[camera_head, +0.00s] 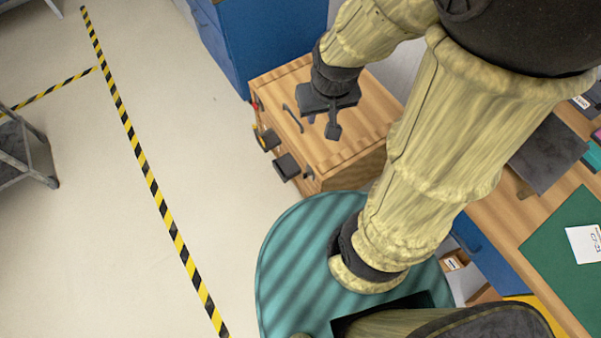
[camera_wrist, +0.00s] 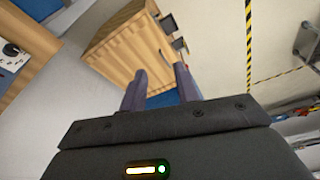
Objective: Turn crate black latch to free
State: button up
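The wooden crate (camera_head: 352,107) stands below and beyond my arm, and it also shows in the wrist view (camera_wrist: 125,52). Two black blocks, an upper one (camera_head: 268,139) and a lower one (camera_head: 286,167), stick out from its left side. They also show at the crate's edge in the wrist view (camera_wrist: 169,23) (camera_wrist: 181,45). I cannot tell which is the black latch or how it is turned. My gripper (camera_head: 333,132) is over the crate's top in the head view, apart from the blocks. In the wrist view its fingers (camera_wrist: 161,86) are spread with nothing between them.
A dark bar handle (camera_head: 292,118) lies on the crate's top. Small red and yellow parts (camera_head: 257,104) sit at its left edge. A blue cabinet (camera_head: 265,40) stands behind. A workbench with a green mat (camera_head: 560,240) is at right.

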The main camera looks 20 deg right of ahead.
aim_at(306, 175)
jog(key=w+a+f+n+t+h+b, duration=0.1)
jog(key=a+f+n+h+b, duration=0.4)
jog(key=f+b, duration=0.8)
jog(key=w+a+f+n+t+h+b, duration=0.1)
jog(key=w+a+f+n+h+b, duration=0.3)
jog(key=f, duration=2.4)
jog(key=w+a+f+n+t+h+b, duration=0.1)
jog(key=w+a+f+n+h+b, duration=0.2)
jog(key=a+f+n+h+b, duration=0.5)
notch_tip(306, 175, down, 13)
jog(key=n+b, duration=0.4)
jog(key=b, duration=1)
jog(key=shift+w+n, duration=0.15)
jog(key=shift+n, duration=0.15)
jog(key=b+x, duration=0.3)
jog(key=x, duration=1.4)
jog(key=shift+b, duration=0.4)
